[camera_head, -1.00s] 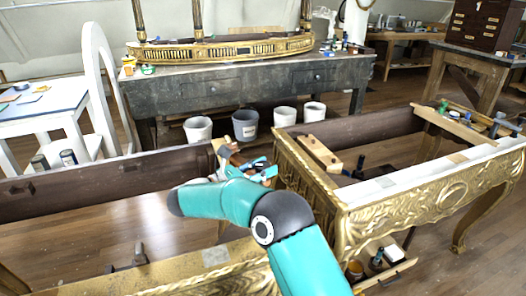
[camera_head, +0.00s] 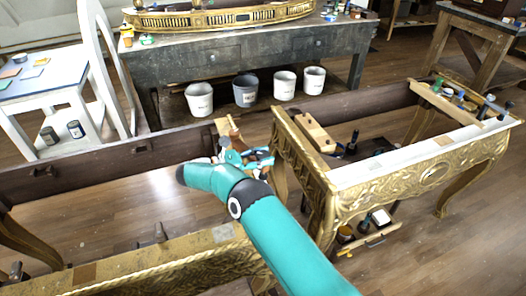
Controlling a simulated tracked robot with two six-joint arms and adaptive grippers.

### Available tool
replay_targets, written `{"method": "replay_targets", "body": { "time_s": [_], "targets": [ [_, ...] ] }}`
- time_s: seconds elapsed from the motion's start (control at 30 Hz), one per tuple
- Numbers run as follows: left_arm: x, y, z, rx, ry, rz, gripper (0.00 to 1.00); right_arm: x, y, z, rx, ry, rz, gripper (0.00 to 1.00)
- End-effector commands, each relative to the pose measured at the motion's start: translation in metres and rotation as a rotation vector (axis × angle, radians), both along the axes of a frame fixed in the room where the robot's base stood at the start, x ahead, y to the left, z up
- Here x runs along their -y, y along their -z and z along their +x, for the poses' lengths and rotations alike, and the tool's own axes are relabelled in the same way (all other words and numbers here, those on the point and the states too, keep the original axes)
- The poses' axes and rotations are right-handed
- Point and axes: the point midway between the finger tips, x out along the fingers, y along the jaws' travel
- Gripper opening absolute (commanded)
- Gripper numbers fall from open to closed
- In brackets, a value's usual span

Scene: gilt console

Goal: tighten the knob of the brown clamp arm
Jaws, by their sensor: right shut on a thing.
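My right arm reaches from the bottom edge to the gilt console's near end. My right gripper (camera_head: 252,160), teal and dark, is at the brown clamp arm (camera_head: 232,132), at the corner where the dark rail meets the gilt frame. The gripper is shut on the clamp's knob, which its fingers and my wrist largely hide. Small wooden and grey parts show just behind and left of the fingers. How far the knob is turned cannot be seen. My left gripper is not in view.
The gilt console frame (camera_head: 420,172) stands on the right, with a wooden block (camera_head: 315,133) and tools on it. Dark rails (camera_head: 100,166) and a gilt rail run left. A white chair is at left.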

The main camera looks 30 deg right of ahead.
Motion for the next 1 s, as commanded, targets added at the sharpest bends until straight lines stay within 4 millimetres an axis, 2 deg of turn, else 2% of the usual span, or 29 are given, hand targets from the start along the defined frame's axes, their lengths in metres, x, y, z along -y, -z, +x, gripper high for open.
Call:
{"method": "replay_targets", "body": {
  "time_s": [0.03,0.3,0.33,0.5,0.83,1.0],
  "targets": [
    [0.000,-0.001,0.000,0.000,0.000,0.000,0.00,0.000,-0.007,0.002,0.013,-0.003,-0.011,0.06],
    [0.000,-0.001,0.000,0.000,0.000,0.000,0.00,0.000,-0.007,0.002,0.013,-0.003,-0.010,0.06],
    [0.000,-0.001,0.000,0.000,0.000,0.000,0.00,0.000,-0.008,0.002,0.014,-0.003,-0.010,0.42],
    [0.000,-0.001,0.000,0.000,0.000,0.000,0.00,0.000,-0.005,0.001,0.009,-0.003,-0.008,0.67],
    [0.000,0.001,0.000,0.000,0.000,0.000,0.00,0.000,-0.002,0.001,0.005,-0.004,-0.005,0.67],
    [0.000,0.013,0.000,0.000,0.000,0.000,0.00,0.000,0.001,0.001,0.004,-0.018,-0.004,0.67]
  ]
}}
